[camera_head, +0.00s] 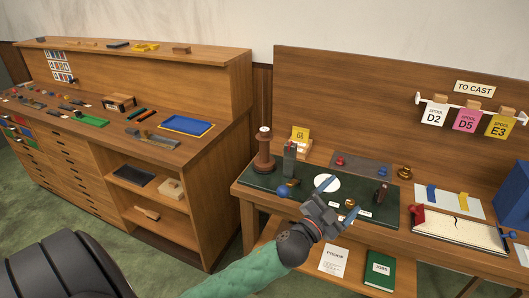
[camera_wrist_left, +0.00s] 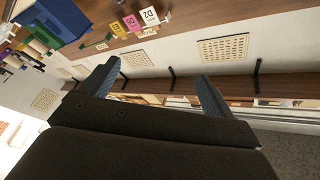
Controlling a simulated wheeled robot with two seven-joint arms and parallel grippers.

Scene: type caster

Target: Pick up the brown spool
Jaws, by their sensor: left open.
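The brown spool (camera_head: 264,150) stands upright at the left end of the green mat (camera_head: 258,182) on the workbench, with a pale top. My left gripper (camera_head: 339,200) is in front of and above the mat, to the right of the spool and apart from it. Its two blue-grey fingers are spread and empty; they also show in the left wrist view (camera_wrist_left: 158,85), with nothing between them. The spool does not show in the left wrist view. My right gripper is not in view.
A grey-green block (camera_head: 289,158) stands just right of the spool, with a yellow card box (camera_head: 300,137) behind. A blue ball (camera_head: 283,191) and a white disc (camera_head: 327,183) lie on the mat. A wooden cabinet (camera_head: 190,150) stands to the left, across a narrow gap.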

